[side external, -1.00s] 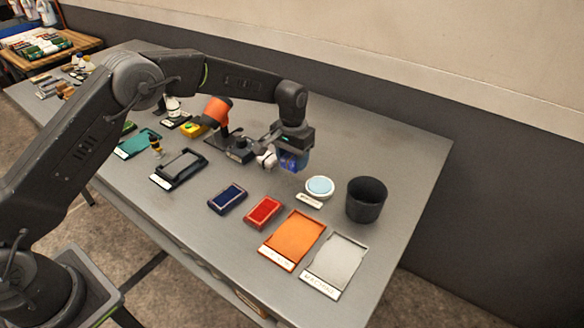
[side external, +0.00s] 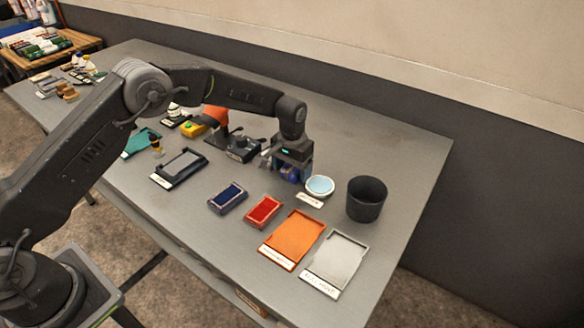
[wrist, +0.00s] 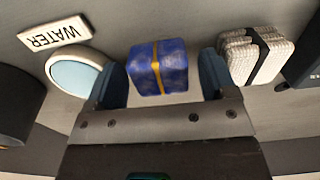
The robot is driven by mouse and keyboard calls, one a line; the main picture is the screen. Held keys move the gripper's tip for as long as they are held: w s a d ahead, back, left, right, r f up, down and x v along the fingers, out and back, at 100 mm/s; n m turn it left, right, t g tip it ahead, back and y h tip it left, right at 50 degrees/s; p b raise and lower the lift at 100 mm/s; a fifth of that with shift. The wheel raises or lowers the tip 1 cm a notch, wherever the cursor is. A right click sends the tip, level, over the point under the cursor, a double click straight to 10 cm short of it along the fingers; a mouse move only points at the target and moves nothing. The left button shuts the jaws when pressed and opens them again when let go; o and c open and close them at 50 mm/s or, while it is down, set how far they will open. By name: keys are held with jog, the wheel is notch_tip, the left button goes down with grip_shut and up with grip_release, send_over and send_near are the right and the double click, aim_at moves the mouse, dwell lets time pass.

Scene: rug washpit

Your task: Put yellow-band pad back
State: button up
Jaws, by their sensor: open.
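The blue pad with a yellow band (wrist: 158,68) shows in the wrist view between the two fingers of my gripper (wrist: 163,82). The fingers are open, with a clear gap on the pad's right side; the left finger is closer to it. In the side view my gripper (side external: 291,176) is low over the table, just left of the water dish, and it largely hides the pad. A white pad with a black band (wrist: 256,57) lies to the right of the fingers in the wrist view.
The water dish (side external: 320,186), labelled WATER (wrist: 55,34), and a black cup (side external: 366,199) stand close by.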

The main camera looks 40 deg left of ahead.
aim_at(292, 168)
notch_tip(292, 168, up, 12)
jog(key=shift+r, duration=0.2)
dwell(0.4)
jog(key=s+a+r+t, duration=0.3)
jog(key=s+a+r, duration=0.1)
jog(key=s+r, duration=1.1)
jog(key=s+a+f+t, duration=0.1)
jog(key=s, duration=0.9)
jog(key=s+a+f+t, duration=0.1)
jog(key=s+a, duration=0.1)
jog(key=s, duration=0.8)
jog(key=shift+s+f+t, duration=0.2)
jog(key=shift+s+t, duration=0.1)
jog(key=shift+s, duration=0.05)
